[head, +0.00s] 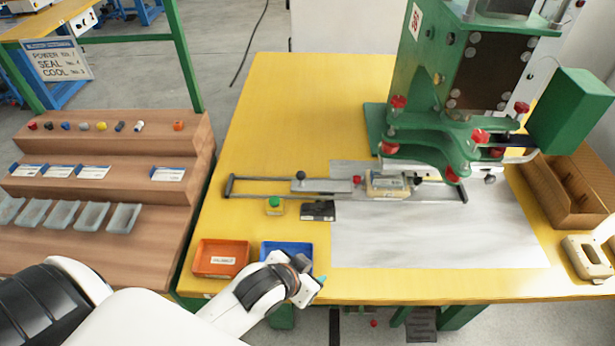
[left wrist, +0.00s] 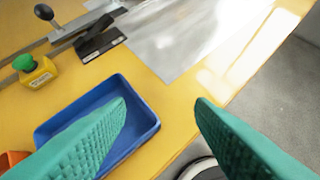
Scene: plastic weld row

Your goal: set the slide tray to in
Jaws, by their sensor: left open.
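The slide tray is a flat grey plate (head: 328,186) with a black ball knob (head: 300,175), lying between long metal rails (head: 262,179) on the yellow table. A pale block-like part (head: 388,184) sits farther right along the rails, at the front left of the green press (head: 440,130). In the left wrist view the knob (left wrist: 43,12) and a bit of plate show at the top left. My left gripper (head: 318,284) is at the table's front edge by the blue bin, well short of the knob. Its teal fingers (left wrist: 162,104) are apart and empty. My right gripper is not seen.
A blue bin (left wrist: 145,135) lies below my left fingers, with an orange bin (head: 220,272) beside it. A green button on a yellow box (head: 274,206) and a black block (head: 318,211) stand before the rails. A grey sheet (head: 440,240) covers the table's right part.

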